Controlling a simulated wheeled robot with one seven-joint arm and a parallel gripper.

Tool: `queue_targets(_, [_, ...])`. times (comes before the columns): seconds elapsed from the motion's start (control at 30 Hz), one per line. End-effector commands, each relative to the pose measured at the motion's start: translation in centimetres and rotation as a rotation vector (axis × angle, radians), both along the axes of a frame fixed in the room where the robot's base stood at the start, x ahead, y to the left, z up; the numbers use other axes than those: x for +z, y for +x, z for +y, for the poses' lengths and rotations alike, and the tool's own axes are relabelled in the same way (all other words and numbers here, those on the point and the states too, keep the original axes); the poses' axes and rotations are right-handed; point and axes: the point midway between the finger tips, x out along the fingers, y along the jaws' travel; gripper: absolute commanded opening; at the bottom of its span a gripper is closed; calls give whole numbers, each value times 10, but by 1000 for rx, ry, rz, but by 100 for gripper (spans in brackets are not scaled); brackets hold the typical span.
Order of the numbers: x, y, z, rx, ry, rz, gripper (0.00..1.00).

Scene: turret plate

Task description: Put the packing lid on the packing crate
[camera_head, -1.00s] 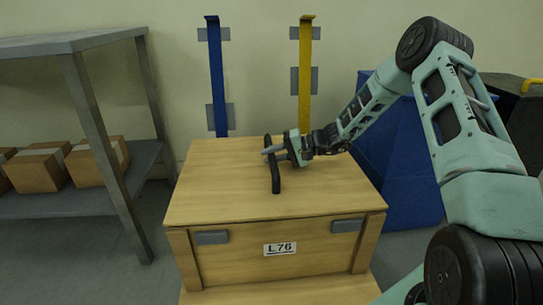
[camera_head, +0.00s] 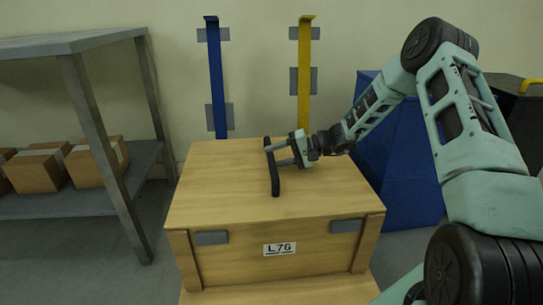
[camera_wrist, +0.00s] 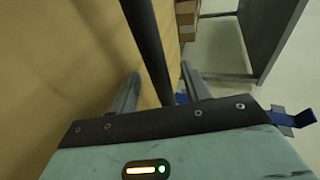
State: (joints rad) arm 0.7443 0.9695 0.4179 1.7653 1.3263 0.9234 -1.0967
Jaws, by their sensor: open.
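The packing lid (camera_head: 225,190) is a flat wooden panel with a black bar handle (camera_head: 275,182) on top. It rests on the packing crate (camera_head: 320,254), a wooden box labelled L76, and looks level with its edges in line. My gripper (camera_head: 277,153) is open at the handle, coming from the right. In the wrist view the handle (camera_wrist: 149,45) runs between the two spread fingers of my gripper (camera_wrist: 160,92), with room on both sides. The lid's wooden top (camera_wrist: 60,70) fills the left of that view. The crate's back side is hidden.
A grey shelf (camera_head: 75,205) with several cardboard boxes stands at the left. A blue post (camera_head: 217,80) and a yellow post (camera_head: 305,75) stand behind the crate. A large blue object (camera_head: 405,190) is at the right, behind my arm.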

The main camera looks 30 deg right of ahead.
Motion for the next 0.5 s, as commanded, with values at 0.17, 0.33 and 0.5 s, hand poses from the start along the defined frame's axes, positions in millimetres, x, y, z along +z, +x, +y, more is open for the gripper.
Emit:
queue_targets(0.17, [20,-21,-32,-4,1,-1,47])
queue_targets(0.33, [34,-42,-64,-4,0,-2,47])
queue_targets(0.5, [46,-61,-93,-2,2,-3,47])
